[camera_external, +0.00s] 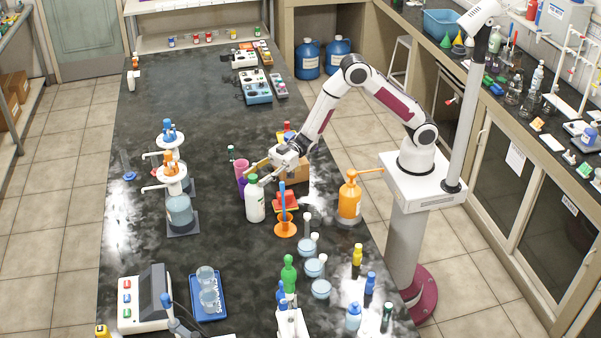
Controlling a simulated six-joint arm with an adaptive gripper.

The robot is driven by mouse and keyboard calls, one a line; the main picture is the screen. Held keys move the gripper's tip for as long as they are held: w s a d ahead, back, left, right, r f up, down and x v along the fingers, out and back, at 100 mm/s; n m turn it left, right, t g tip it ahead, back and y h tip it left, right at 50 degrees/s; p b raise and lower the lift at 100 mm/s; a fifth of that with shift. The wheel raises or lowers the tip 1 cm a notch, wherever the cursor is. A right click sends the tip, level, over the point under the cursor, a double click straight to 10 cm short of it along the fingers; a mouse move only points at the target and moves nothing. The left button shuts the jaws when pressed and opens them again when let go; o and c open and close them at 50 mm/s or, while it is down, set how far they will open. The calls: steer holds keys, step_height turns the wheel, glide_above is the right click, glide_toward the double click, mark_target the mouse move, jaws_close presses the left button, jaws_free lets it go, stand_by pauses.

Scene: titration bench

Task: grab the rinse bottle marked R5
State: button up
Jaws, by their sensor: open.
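No marking R5 can be read at this size, so I cannot tell which bottle carries it. A white bottle with a green cap (255,204) stands upright on the dark bench. My gripper (259,173) is open just above and to the right of its cap, fingers pointing left and down. I cannot tell whether a finger touches the cap. An orange bottle with a long side spout (350,202) stands to the right, apart from my gripper. A green bottle (288,273) stands nearer the camera.
A purple cup (241,172) and a brown box (291,177) crowd my gripper. An orange stand with a blue rod (284,227) and round flasks (314,267) stand in front. Dispenser bottles (179,209) stand left.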

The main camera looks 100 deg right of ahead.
steer(key=shift+x, duration=1.1)
steer(key=shift+r, duration=0.1)
jaws_close()
